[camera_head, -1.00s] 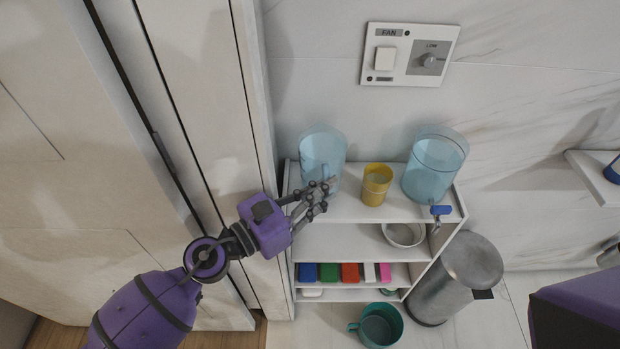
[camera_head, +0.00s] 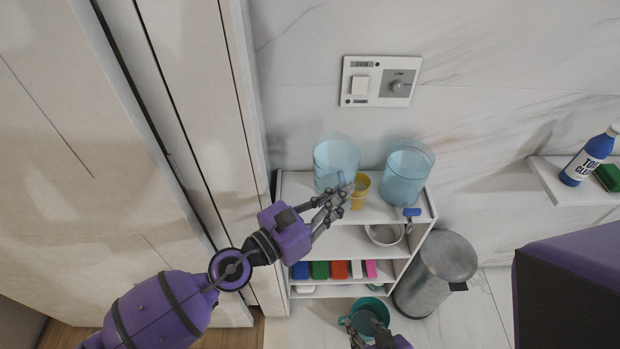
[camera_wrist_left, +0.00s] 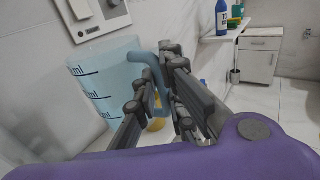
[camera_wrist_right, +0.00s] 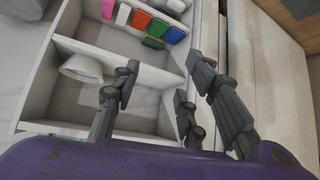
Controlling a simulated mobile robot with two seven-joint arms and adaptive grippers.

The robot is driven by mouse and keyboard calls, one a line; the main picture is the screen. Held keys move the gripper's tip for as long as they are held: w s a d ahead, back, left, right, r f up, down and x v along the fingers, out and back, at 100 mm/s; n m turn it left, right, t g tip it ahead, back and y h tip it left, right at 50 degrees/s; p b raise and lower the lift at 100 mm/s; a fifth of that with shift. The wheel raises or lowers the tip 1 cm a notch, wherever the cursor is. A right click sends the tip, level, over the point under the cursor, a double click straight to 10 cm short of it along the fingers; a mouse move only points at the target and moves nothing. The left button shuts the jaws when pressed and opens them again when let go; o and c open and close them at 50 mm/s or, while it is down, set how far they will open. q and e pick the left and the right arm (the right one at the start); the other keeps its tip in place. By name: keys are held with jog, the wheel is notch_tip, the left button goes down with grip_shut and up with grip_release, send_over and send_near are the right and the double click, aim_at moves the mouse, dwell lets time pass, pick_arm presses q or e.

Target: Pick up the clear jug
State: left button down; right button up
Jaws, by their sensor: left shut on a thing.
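The clear jug (camera_head: 334,157) is a pale blue, see-through vessel over the left part of the white shelf's top. In the left wrist view the jug (camera_wrist_left: 100,85) shows dark "ml" marks and a blue handle (camera_wrist_left: 150,62). My left gripper (camera_head: 340,196) is shut on this handle, and its fingers (camera_wrist_left: 165,80) lie around it. I cannot tell whether the jug's base touches the shelf. My right gripper (camera_head: 362,330) is low in front of the shelf, overlapping the teal mug in the head view. In the right wrist view its fingers (camera_wrist_right: 160,80) are apart and empty.
A yellow cup (camera_head: 361,188) is close right of the jug. The shelf (camera_head: 330,244) holds a white bowl (camera_head: 383,234) and coloured blocks (camera_head: 340,270).

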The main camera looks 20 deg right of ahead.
pick_arm(q)
jog(key=s+d+r+p, duration=0.2)
jog(key=s+d+r, duration=0.1)
jog(key=s, duration=0.1)
jog(key=shift+s, duration=0.4)
pick_arm(e)
jog(key=w+r, duration=0.2)
jog(key=shift+a+r, duration=0.35)
pick_arm(q)
jog(key=shift+s+d, duration=0.1)
jog(key=shift+s, duration=0.05)
pick_arm(e)
jog(key=shift+r, duration=0.1)
jog(key=shift+a, duration=0.1)
jog(key=shift+s, duration=0.15)
dwell(0.3)
